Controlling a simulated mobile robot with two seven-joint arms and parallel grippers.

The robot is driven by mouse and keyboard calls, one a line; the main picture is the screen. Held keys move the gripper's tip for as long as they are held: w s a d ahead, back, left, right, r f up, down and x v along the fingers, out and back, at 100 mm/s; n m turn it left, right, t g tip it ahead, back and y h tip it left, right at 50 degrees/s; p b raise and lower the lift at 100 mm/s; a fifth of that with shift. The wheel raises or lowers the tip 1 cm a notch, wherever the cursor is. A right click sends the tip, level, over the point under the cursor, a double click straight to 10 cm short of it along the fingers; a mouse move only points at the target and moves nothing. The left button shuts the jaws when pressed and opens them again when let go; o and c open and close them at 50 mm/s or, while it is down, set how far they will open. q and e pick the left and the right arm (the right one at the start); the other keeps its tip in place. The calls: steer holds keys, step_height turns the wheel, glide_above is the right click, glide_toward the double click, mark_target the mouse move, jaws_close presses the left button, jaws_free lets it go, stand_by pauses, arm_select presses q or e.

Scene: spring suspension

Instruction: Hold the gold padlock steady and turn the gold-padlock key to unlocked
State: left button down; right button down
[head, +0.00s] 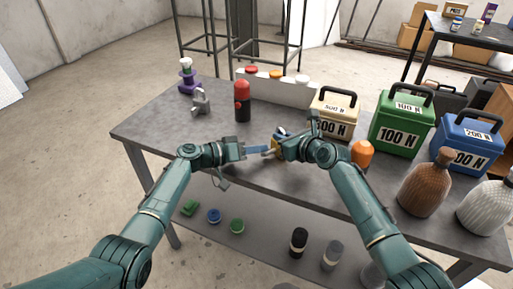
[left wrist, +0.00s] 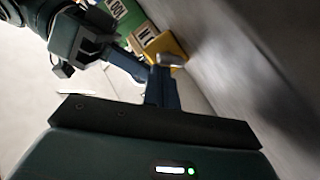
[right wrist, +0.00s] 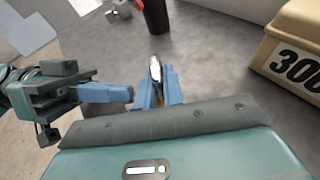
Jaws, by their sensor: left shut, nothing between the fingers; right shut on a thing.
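The gold padlock (head: 276,143) is mostly hidden in the jaws of my right gripper (head: 277,147), over the middle of the table. In the right wrist view its silver shackle (right wrist: 155,68) stands out between the blue fingers, with a sliver of gold below. My right gripper (right wrist: 160,88) is shut on the padlock. My left gripper (head: 262,150) is shut and empty, its fingertips close beside the padlock; I cannot tell whether they touch it. In the left wrist view the shackle (left wrist: 172,60) shows just beyond the left fingertips (left wrist: 162,75). I cannot make out the key.
A silver padlock (head: 200,103), a purple stacked object (head: 187,78) and a red-and-black cylinder (head: 242,102) stand at the back left. The cream 300 N box (head: 333,114), green box (head: 400,125) and an orange object (head: 362,153) stand to the right. The table's left front is clear.

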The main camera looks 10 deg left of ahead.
arm_select(q)
steer(key=shift+s+d+f+m, duration=0.15)
steer(key=shift+s+f+m, duration=0.05)
steer(key=shift+m, duration=0.1)
steer(key=shift+s+d+m, duration=0.1)
steer(key=shift+s+m, duration=0.05)
steer(key=shift+m, duration=0.25)
steer(key=m, duration=0.1)
steer(key=m+y, duration=0.1)
steer(key=m+t, duration=0.1)
steer(key=shift+s+d+f, duration=0.2)
steer(key=shift+s+f, duration=0.05)
steer(key=shift+s, duration=0.1)
steer(key=shift+s+f, duration=0.1)
steer(key=shift+s, duration=0.05)
arm_select(e)
steer(key=shift+f, duration=0.1)
stand_by(0.3)
arm_select(q)
steer(key=r, duration=0.5)
steer(key=shift+a, duration=0.25)
steer(key=v, duration=0.9)
steer(key=shift+s+r, duration=0.2)
steer(key=shift+s, duration=0.2)
